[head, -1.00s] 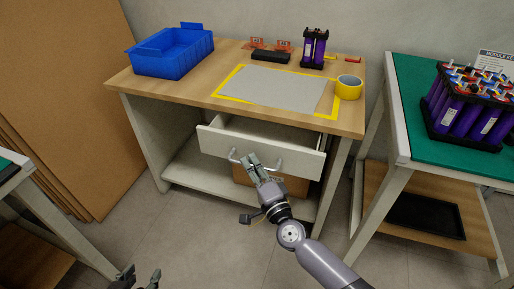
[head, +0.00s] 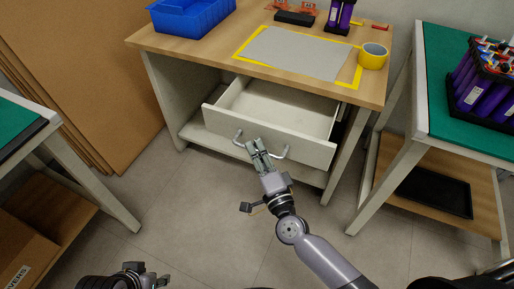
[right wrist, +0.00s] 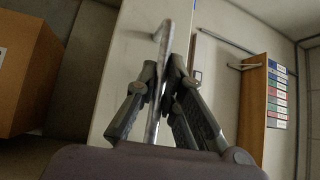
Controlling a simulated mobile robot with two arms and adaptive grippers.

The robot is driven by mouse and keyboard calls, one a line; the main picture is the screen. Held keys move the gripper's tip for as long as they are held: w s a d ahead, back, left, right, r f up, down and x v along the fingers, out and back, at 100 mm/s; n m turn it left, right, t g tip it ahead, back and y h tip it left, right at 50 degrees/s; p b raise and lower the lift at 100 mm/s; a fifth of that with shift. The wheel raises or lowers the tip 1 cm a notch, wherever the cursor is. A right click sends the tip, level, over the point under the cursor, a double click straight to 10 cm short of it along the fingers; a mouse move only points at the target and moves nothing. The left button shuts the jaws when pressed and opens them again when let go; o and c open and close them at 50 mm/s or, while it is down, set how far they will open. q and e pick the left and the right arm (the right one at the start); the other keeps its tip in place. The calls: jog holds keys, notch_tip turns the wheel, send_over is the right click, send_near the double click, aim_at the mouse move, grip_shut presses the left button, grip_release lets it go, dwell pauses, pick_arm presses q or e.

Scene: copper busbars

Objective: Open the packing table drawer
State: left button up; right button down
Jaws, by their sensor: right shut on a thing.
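The packing table (head: 180,41) has a wooden top and a pale drawer (head: 270,134) below it. The drawer is pulled well out, and its empty-looking inside shows. A metal bar handle (head: 238,141) runs across the drawer front. My right gripper (head: 257,146) is shut on the handle near its middle. In the right wrist view, the handle (right wrist: 164,45) passes between the fingers of my right gripper (right wrist: 162,75). My left gripper (head: 148,275) is at the bottom left of the head view, away from the drawer; its jaw opening is unclear.
On the table are a blue bin (head: 190,16), a grey mat (head: 300,52) and yellow tape (head: 373,56). A green-topped table (head: 440,125) with purple cells stands close on the right. Another green-topped table (head: 22,125) stands left. Floor (head: 190,210) in front is clear.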

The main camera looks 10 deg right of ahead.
jog(key=c, duration=1.7)
grip_release()
jog(key=v, duration=1.2)
jog(key=shift+a, duration=0.1)
